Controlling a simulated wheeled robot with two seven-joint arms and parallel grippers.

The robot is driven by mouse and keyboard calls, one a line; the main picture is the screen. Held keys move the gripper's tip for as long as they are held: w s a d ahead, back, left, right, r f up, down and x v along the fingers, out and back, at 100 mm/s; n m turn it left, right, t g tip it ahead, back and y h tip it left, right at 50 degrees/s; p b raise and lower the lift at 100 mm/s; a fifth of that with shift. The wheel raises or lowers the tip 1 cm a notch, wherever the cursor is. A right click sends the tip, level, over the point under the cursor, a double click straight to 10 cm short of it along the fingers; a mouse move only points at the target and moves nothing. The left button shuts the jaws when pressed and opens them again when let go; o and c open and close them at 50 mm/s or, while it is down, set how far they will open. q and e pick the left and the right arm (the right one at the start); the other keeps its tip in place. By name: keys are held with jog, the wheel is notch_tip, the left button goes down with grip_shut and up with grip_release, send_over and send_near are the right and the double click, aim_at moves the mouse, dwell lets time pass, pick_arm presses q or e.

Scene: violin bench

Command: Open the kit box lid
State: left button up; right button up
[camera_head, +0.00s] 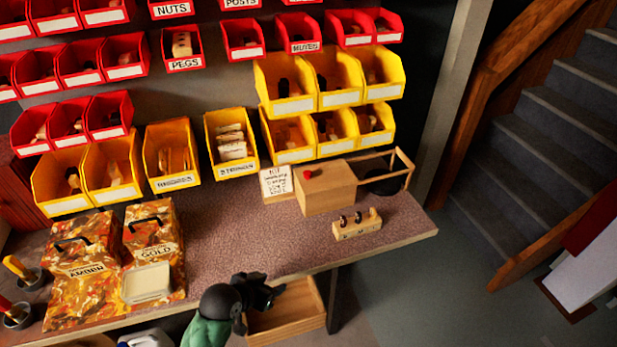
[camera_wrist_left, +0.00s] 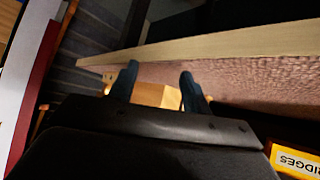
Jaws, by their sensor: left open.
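A plain wooden box (camera_head: 326,190) with a small red knob (camera_head: 307,174) stands on the bench top near its right end; its top looks closed. A white lettered card (camera_head: 284,181) is at its left side. My left gripper (camera_head: 268,297) is in front of the bench edge, over a wooden drawer, apart from the box. It is open and empty, and its two fingers (camera_wrist_left: 158,80) show spread in the left wrist view. A light wooden shape (camera_wrist_left: 155,95) shows beyond and between them, partly hidden. My right gripper is not in view.
A small wooden holder with dark pegs (camera_head: 357,224) stands in front of the box. An open wooden frame (camera_head: 401,166) is behind it. Two patterned cases (camera_head: 85,262) fill the left. Yellow bins (camera_head: 232,145) line the back. The open drawer (camera_head: 290,315) is below the bench.

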aim_at(305, 177)
pick_arm(q)
jog(key=w+d+r+t+h, duration=0.1)
jog(key=w, duration=0.3)
jog(key=w+d+r+m+t+h, duration=0.1)
jog(key=w+d+r, duration=0.1)
jog(key=w, duration=0.3)
jog(key=w+d+r+t+h, duration=0.1)
jog(key=w+d+h, duration=0.1)
jog(key=w, duration=0.3)
jog(key=shift+d+r+m, duration=0.2)
jog(key=shift+r+m, duration=0.05)
jog(key=shift+m, duration=0.15)
jog(key=w+d+r+t, duration=0.1)
jog(key=w, duration=0.4)
jog(key=w+d+r+t+h+p, duration=0.1)
jog(key=w+r, duration=0.1)
jog(key=w, duration=0.3)
jog(key=w+d+r+t+p, duration=0.1)
jog(key=w+r, duration=0.1)
jog(key=w, duration=0.4)
jog(key=shift+w+d+r, duration=0.1)
jog(key=shift+r, duration=0.1)
jog(key=shift+w+d+f, duration=0.1)
jog(key=shift+w+d, duration=0.35)
jog(key=shift+w, duration=0.1)
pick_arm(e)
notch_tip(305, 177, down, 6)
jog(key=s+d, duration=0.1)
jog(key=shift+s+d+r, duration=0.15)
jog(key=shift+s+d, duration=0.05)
